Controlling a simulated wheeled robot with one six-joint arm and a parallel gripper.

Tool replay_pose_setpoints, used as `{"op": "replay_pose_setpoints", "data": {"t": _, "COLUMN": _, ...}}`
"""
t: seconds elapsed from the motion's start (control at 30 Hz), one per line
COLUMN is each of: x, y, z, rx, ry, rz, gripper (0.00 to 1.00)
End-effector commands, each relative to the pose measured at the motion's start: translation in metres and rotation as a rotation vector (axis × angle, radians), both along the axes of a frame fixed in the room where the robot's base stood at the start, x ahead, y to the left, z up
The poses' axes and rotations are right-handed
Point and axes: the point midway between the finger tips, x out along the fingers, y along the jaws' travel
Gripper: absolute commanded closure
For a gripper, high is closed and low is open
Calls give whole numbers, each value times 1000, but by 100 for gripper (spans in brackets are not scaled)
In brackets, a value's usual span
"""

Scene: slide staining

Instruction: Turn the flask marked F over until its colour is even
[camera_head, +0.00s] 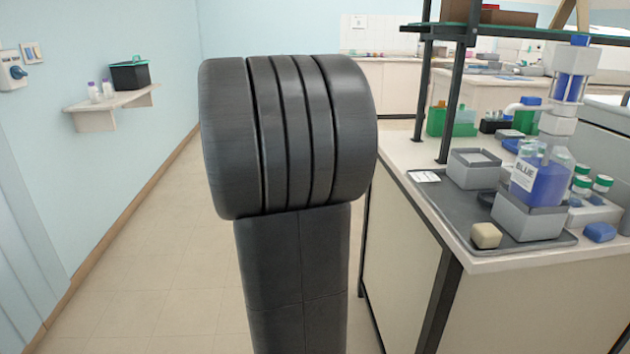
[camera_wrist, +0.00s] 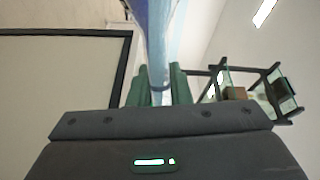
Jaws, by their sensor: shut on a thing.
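In the wrist view, my gripper (camera_wrist: 160,88) has its two green fingers shut on the neck of a clear glass vessel, the flask (camera_wrist: 158,45). Its upper part runs out of the top of the picture. It looks deeper blue on the left and pale, nearly clear, on the right. No F mark shows, so I cannot read which flask it is. In the head view, my own dark arm fills the middle and neither the gripper nor the held flask is in view.
On the bench at right, a grey tray (camera_head: 447,217) bears a bottle labelled BLUE (camera_head: 541,186) on a grey block. A beige block (camera_head: 486,235) sits by the tray's front edge. A dark shelf frame (camera_head: 450,95) rises behind. A wall shelf (camera_head: 112,103) is at left; floor is clear.

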Motion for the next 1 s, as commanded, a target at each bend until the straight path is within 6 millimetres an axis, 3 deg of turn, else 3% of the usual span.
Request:
{"op": "replay_pose_setpoints", "data": {"t": 0.2, "x": 0, "y": 0, "z": 5, "rx": -249, "ry": 78, "rz": 0, "gripper": 95}}
{"op": "replay_pose_setpoints", "data": {"t": 0.37, "x": 0, "y": 0, "z": 3, "rx": -335, "ry": 103, "rz": 0, "gripper": 95}}
{"op": "replay_pose_setpoints", "data": {"t": 1.0, "x": 0, "y": 0, "z": 4, "rx": -950, "ry": 293, "rz": 1, "gripper": 95}}
